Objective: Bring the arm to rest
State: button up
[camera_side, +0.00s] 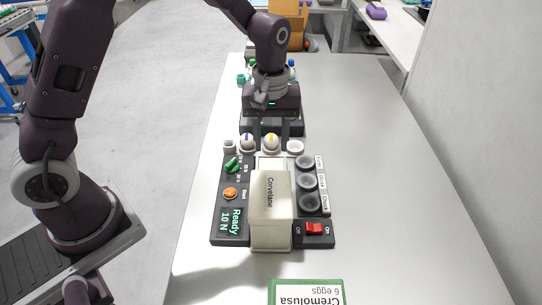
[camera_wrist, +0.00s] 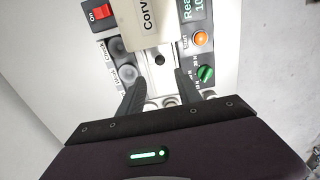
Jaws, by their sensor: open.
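My gripper (camera_side: 266,134) is open at the far end of the tester, its fingers pointing down behind a row of small white cups. The wrist view shows the two dark fingers (camera_wrist: 160,80) apart, with nothing held between them. The tester has a beige Corvelane housing (camera_side: 271,212). A white egg with a purple mark (camera_side: 247,141) and one with a yellow mark (camera_side: 271,141) sit in the row near the fingers. I cannot tell how high the gripper is above the table.
The tester has a display reading Ready 10 N (camera_side: 231,224), an orange Start button (camera_side: 230,194), a green knob (camera_side: 232,165) and a red switch (camera_side: 314,228). Grey cups (camera_side: 308,181) line its right. A green-edged Cremolusa carton (camera_side: 306,292) is in front. The table's right side (camera_side: 400,200) is clear.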

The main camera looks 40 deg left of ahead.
jog(key=shift+r, duration=0.7)
jog(key=shift+c, duration=0.2)
dwell(1.4)
